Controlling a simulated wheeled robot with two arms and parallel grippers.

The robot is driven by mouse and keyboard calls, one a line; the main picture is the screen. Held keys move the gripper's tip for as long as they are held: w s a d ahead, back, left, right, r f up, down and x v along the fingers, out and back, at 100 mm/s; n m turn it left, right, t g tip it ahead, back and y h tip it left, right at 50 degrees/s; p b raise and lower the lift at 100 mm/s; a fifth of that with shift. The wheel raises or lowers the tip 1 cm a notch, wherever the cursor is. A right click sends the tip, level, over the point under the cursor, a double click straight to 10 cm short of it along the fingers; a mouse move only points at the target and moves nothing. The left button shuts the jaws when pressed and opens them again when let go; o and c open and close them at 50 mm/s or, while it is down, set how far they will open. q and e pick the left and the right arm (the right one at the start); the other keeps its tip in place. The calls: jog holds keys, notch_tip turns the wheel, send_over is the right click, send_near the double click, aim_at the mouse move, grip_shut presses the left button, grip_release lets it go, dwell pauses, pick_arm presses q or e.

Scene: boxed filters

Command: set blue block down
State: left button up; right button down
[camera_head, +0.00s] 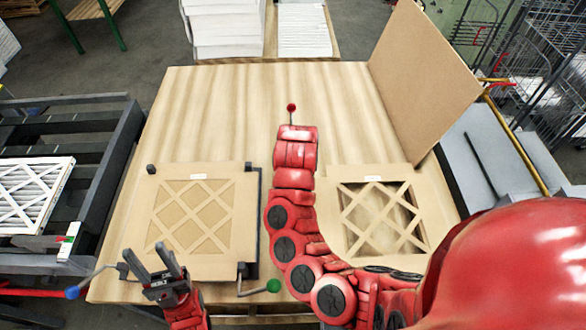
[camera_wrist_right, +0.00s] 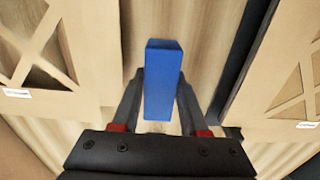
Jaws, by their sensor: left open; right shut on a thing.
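The blue block (camera_wrist_right: 163,82) is upright in the right wrist view, between the two dark fingers of my right gripper (camera_wrist_right: 161,95), which is shut on it. Wooden table surface shows around it; I cannot tell whether its lower end touches the table. In the head view my red right arm hides both block and right gripper. My left gripper (camera_head: 166,259) is open and empty at the near edge of the left cardboard box (camera_head: 150,190).
The right cardboard box (camera_head: 330,180) lies beyond my right arm. Levers with a blue knob (camera_head: 72,292) and a green knob (camera_head: 273,286) flank the left box's near side. A red knob (camera_head: 291,107) stands mid-table. A cardboard panel (camera_head: 422,80) stands at the back right. The table's (camera_head: 220,110) back left is clear.

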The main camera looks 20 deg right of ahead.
jog(key=w, duration=0.1)
jog(key=w+d, duration=0.1)
jog(key=w, duration=0.2)
jog(key=shift+d+f, duration=0.15)
jog(key=shift+f, duration=0.2)
jog(key=w+b, duration=0.4)
jog(key=w+d+f+b, duration=0.1)
jog(key=w+b, duration=0.1)
jog(key=shift+w+b, duration=0.1)
jog(key=shift+b, duration=0.25)
jog(key=shift+w+d+r+b, duration=0.1)
jog(key=shift+w+r+b, duration=0.1)
jog(key=shift+w+b, duration=0.3)
notch_tip(320, 180, down, 3)
jog(key=shift+r, duration=0.1)
jog(key=shift+w+f, duration=0.15)
jog(key=shift+f, duration=0.2)
jog(key=shift+f, duration=0.2)
jog(key=shift+c, duration=2.2)
grip_release()
jog(key=shift+r, duration=0.15)
